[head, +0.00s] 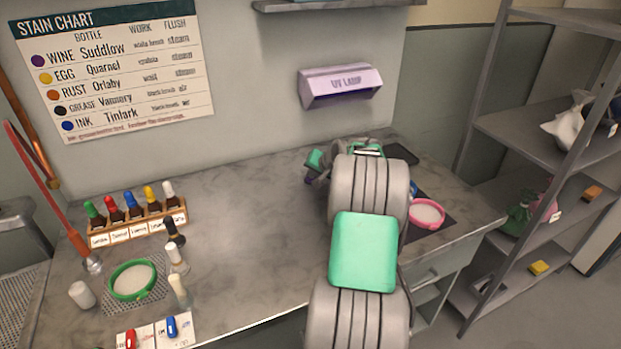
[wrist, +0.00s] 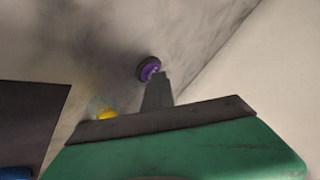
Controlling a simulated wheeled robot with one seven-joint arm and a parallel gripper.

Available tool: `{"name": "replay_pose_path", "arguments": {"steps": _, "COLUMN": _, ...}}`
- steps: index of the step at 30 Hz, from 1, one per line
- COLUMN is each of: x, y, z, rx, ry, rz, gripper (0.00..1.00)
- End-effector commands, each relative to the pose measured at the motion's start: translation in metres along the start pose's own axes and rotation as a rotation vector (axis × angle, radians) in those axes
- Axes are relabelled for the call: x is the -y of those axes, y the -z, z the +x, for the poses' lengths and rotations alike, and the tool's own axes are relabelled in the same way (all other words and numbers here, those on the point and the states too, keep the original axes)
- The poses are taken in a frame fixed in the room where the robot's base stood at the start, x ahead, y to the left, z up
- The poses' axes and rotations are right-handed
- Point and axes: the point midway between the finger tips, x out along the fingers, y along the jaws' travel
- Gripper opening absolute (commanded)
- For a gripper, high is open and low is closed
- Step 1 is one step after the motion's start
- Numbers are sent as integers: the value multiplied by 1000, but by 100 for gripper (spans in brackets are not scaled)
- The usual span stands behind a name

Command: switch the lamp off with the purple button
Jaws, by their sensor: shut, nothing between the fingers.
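The purple button (wrist: 149,68) sits in a dark round collar on the grey marble worktop in the wrist view. My gripper (wrist: 158,78) is shut and empty, its narrow dark tip right beside the button's lower edge. I cannot tell whether it touches or presses it. In the head view my arm covers much of that spot, and the button cannot be made out clearly. The UV lamp (head: 340,86) is a pale lilac wall hood with a dark violet underside. I see no clear glow, but cannot tell whether it is on.
A yellow item under a clear cover (wrist: 104,112) is close left of my gripper. A pink-rimmed dish (head: 427,213) stands right of my arm. Small bottles in a rack (head: 135,222) and a green-rimmed dish (head: 132,281) are at left. The middle worktop is clear.

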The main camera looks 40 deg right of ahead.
Motion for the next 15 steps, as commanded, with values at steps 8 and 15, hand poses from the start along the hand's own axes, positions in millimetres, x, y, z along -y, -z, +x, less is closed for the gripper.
{"name": "replay_pose_path", "arguments": {"steps": 8, "x": 0, "y": -2, "z": -2, "rx": 10, "ry": -4, "rz": 4, "gripper": 0}}
{"name": "replay_pose_path", "arguments": {"steps": 15, "x": 1, "y": -2, "z": -2, "rx": 9, "ry": -3, "rz": 4, "gripper": 0}}
